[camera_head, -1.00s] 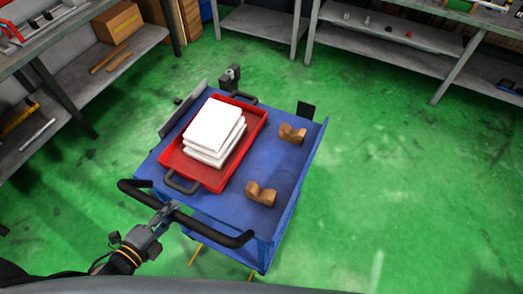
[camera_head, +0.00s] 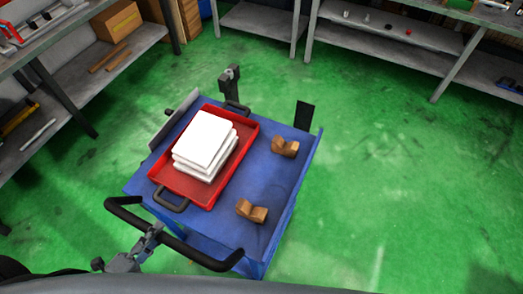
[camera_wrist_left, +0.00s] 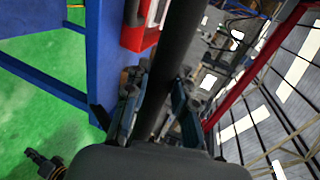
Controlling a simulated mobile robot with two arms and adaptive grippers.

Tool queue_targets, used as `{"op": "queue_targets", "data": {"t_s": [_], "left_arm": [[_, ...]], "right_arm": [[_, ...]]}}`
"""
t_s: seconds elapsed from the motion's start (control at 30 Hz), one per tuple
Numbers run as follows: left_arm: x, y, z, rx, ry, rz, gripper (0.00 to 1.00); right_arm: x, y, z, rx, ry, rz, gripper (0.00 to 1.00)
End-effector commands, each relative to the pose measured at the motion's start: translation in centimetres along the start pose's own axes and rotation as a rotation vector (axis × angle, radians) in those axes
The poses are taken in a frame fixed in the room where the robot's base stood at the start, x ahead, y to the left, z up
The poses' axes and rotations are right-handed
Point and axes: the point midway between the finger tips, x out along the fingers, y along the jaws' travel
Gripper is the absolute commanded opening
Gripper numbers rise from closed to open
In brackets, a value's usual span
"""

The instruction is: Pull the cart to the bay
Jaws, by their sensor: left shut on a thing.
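The blue cart (camera_head: 235,212) stands on the green floor in front of me, with its black handle bar (camera_head: 203,258) toward me. My left gripper (camera_head: 152,232) is shut on the handle bar near its middle. In the left wrist view the bar (camera_wrist_left: 178,50) runs between the fingers of my left gripper (camera_wrist_left: 160,100), and the cart's blue frame (camera_wrist_left: 104,45) shows beyond it. On the cart a red tray (camera_head: 213,190) holds a stack of white blocks (camera_head: 204,139). Two brown V-shaped blocks (camera_head: 285,147) sit beside the tray. My right gripper is not in view. No bay marking can be made out.
A shelf bench (camera_head: 70,75) with a cardboard box (camera_head: 116,22) stands at the left. Another shelf bench (camera_head: 385,48) runs along the back right. Open green floor (camera_head: 410,180) lies to the right of the cart.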

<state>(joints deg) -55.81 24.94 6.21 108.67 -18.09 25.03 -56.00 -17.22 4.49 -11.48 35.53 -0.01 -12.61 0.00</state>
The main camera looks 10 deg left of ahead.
Motion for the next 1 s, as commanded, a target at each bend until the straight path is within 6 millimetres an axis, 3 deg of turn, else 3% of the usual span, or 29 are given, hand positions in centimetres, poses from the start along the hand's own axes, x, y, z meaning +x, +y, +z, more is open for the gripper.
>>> {"op": "queue_targets", "data": {"t_s": [0.03,0.4,0.77,0.87,1.0], "left_arm": [[-1.1,0.8,0.0,-0.003,-0.005,0.021,0.00],[-3.8,2.0,0.0,-0.004,-0.007,0.031,0.00],[-4.0,1.7,0.0,-0.003,-0.003,0.017,0.00],[-4.0,1.7,0.0,-0.003,-0.003,0.016,0.14],[-4.0,1.6,0.0,-0.003,-0.002,0.015,0.43]], "right_arm": [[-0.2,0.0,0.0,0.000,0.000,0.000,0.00],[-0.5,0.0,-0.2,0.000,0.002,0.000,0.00],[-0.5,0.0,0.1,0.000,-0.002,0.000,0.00],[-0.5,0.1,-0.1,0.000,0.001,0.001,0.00],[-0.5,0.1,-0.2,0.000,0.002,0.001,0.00]]}}
